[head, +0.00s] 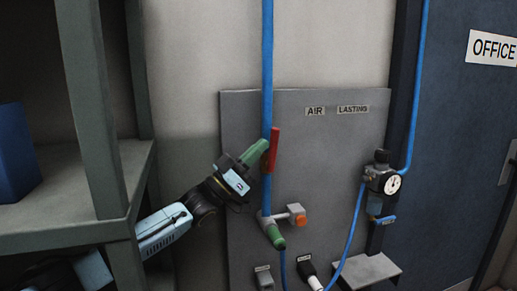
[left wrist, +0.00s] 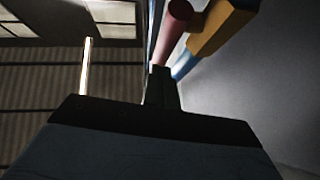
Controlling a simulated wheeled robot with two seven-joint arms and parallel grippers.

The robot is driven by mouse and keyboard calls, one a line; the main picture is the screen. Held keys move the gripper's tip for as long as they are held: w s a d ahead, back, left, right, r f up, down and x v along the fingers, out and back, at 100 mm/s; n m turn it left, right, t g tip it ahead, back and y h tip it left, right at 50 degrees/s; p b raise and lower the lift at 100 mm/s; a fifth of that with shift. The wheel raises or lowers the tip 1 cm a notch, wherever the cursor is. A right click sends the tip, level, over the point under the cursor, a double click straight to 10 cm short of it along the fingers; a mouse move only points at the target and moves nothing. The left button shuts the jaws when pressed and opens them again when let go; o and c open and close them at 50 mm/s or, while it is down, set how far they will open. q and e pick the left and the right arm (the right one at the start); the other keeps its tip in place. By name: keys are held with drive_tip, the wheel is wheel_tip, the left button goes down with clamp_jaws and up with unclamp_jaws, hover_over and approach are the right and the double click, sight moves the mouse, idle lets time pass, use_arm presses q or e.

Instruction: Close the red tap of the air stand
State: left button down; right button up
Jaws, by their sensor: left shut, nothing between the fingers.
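The red tap handle (head: 273,150) stands roughly upright, beside and nearly parallel to the blue pipe (head: 267,60) on the grey panel of the air stand (head: 340,150). My left gripper (head: 256,151) is shut and empty, its tip close to the handle's left side at the pipe. I cannot tell if they touch. In the left wrist view the shut fingers (left wrist: 163,88) point towards a red rounded piece (left wrist: 178,18) and a yellow-orange piece (left wrist: 220,25). The tap's body is mostly hidden by the gripper in the head view. My right gripper is not in view.
Below is a fitting with an orange knob (head: 299,219) and a green end (head: 275,238). A gauge unit (head: 384,182) with a blue hose is at right, by the blue OFFICE door (head: 450,130). Shelving (head: 95,130) with a blue box (head: 15,155) stands left, close to my left arm.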

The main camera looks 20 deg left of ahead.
use_arm(q)
drive_tip(key=s+r+v, duration=0.1)
drive_tip(key=v, duration=1.1)
drive_tip(key=shift+s+a+r+b, duration=0.2)
drive_tip(key=shift+a+b, duration=0.1)
drive_tip(key=shift+a, duration=0.3)
